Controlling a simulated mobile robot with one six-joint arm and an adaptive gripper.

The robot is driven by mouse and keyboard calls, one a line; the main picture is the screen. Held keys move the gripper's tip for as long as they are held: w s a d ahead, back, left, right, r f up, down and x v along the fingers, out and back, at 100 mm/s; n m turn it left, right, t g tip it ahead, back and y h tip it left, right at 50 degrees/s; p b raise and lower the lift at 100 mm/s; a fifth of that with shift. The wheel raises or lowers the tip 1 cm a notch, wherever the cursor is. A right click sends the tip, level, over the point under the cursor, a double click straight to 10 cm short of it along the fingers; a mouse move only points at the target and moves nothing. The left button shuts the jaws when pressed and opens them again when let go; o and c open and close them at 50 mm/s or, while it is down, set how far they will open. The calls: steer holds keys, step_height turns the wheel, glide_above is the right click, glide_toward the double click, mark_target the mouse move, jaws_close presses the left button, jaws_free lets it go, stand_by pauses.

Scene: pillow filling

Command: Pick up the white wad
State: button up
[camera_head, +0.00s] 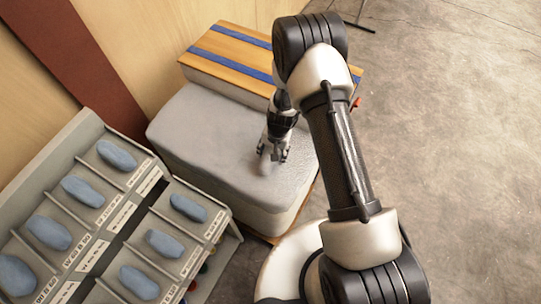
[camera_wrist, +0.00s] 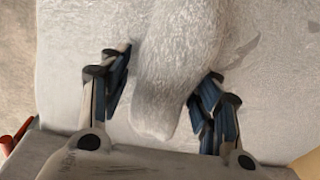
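The white wad (camera_wrist: 176,70) is a pale, fuzzy, elongated piece in the wrist view, reaching from the top edge down between my fingers. In the head view it is a small pale shape (camera_head: 264,165) on the grey padded block (camera_head: 205,135). My gripper (camera_head: 273,152) points down over the block's top. In the wrist view my gripper (camera_wrist: 165,85) is open, with one blue-padded finger on each side of the wad. A gap shows beside the left finger; the right finger is close to the wad, and I cannot tell whether it touches.
A grey rack (camera_head: 108,190) with several compartments holding blue oval pieces stands at the left. A wooden box with blue stripes (camera_head: 228,52) is behind the block. Wooden wall panels rise at the back left. Open concrete floor (camera_head: 455,130) lies to the right.

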steer(key=c, duration=1)
steer(key=shift+r, duration=0.1)
